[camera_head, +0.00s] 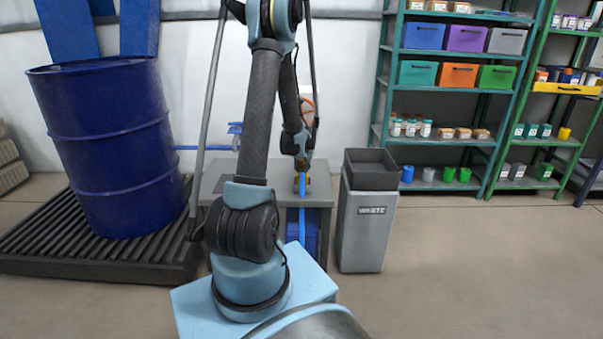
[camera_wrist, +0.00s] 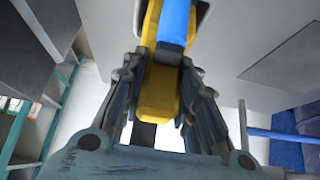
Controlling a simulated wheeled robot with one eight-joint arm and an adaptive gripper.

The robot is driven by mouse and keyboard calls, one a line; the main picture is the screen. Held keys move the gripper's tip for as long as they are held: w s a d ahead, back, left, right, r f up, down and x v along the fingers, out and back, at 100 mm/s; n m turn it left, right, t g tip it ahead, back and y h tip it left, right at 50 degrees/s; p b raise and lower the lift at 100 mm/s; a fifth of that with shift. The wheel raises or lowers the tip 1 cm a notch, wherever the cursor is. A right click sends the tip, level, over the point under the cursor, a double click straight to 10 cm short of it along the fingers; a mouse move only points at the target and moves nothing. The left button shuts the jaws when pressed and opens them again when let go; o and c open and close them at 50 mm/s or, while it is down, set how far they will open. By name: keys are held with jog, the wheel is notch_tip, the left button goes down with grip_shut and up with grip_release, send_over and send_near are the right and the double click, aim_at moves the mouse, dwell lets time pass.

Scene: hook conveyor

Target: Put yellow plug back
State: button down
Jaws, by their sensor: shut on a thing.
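The yellow plug (camera_wrist: 157,95) sits between the two fingers of my gripper (camera_wrist: 160,105) in the wrist view. My gripper is shut on it. A blue cable (camera_wrist: 175,22) runs from the plug towards the top of that view. In the head view my gripper (camera_head: 302,166) is above the grey table (camera_head: 320,196), and the blue cable (camera_head: 302,222) hangs down over its front. The plug shows there only as a small yellow patch (camera_head: 308,181). No socket can be made out clearly.
A grey waste bin (camera_head: 362,225) stands right of the table. A blue drum (camera_head: 108,150) on a dark ribbed pallet (camera_head: 100,262) is at left. Shelves (camera_head: 452,90) with coloured bins stand at the back right. The floor at front right is clear.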

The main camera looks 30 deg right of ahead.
aim_at(302, 167)
jog(key=shift+f, duration=1.4)
jog(key=c, duration=1.2)
grip_release()
jog(key=shift+f, duration=0.1)
jog(key=shift+c, duration=0.2)
